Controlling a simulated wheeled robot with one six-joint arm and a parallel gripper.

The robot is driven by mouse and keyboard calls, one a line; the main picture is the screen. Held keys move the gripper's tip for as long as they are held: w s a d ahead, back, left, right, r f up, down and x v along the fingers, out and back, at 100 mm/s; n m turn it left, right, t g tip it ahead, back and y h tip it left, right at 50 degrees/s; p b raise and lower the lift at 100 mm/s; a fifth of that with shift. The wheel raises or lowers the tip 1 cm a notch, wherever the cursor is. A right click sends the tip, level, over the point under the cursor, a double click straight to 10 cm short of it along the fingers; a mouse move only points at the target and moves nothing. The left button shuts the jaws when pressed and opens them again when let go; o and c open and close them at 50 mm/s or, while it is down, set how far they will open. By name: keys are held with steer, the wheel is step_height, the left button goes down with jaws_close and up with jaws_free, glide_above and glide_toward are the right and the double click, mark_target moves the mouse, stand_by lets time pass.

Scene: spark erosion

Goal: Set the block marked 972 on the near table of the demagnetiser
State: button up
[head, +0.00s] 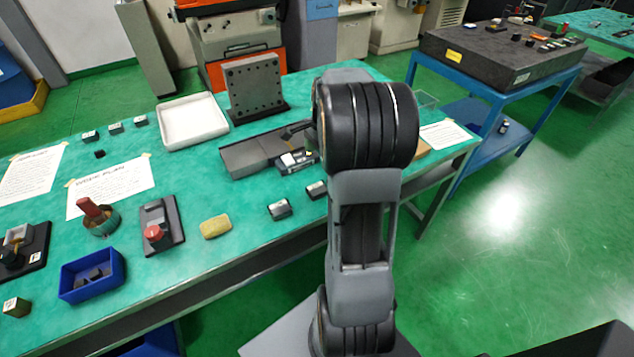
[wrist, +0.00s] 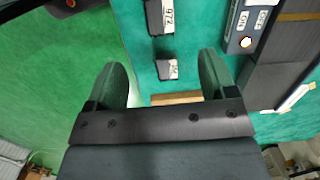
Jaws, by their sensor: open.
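The block marked 972 (wrist: 158,16) lies on the green bench top at the top of the wrist view. It appears to be the left of two small dark blocks in the head view (head: 279,208). A second dark block (wrist: 167,68), its label hard to read, lies below it in the wrist view, between my fingers in the picture. The demagnetiser (head: 246,153) is a long grey unit behind the blocks; its dark flat top (wrist: 282,62) shows at right in the wrist view. My gripper (wrist: 160,62) is open and empty; my arm hides it in the head view.
A white tray (head: 192,121) and an upright drilled plate (head: 254,88) stand behind the demagnetiser. A yellow sponge-like block (head: 215,227), a red-knobbed fixture (head: 160,232) and a blue bin (head: 92,276) stand at left. The bench's front edge runs close to the blocks.

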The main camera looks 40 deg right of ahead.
glide_above(317, 188)
steer(key=shift+m, duration=0.4)
steer(key=f, duration=0.5)
steer(key=d+f, duration=0.1)
steer(key=f, duration=0.1)
steer(key=shift+f, duration=0.3)
steer(key=shift+a+f, duration=0.25)
steer(key=shift+f, duration=1.25)
steer(key=shift+a+f, duration=0.2)
steer(key=shift+f, duration=1.3)
steer(key=c, duration=1.3)
steer(key=shift+r, duration=0.1)
jaws_close()
steer(key=shift+r, duration=0.1)
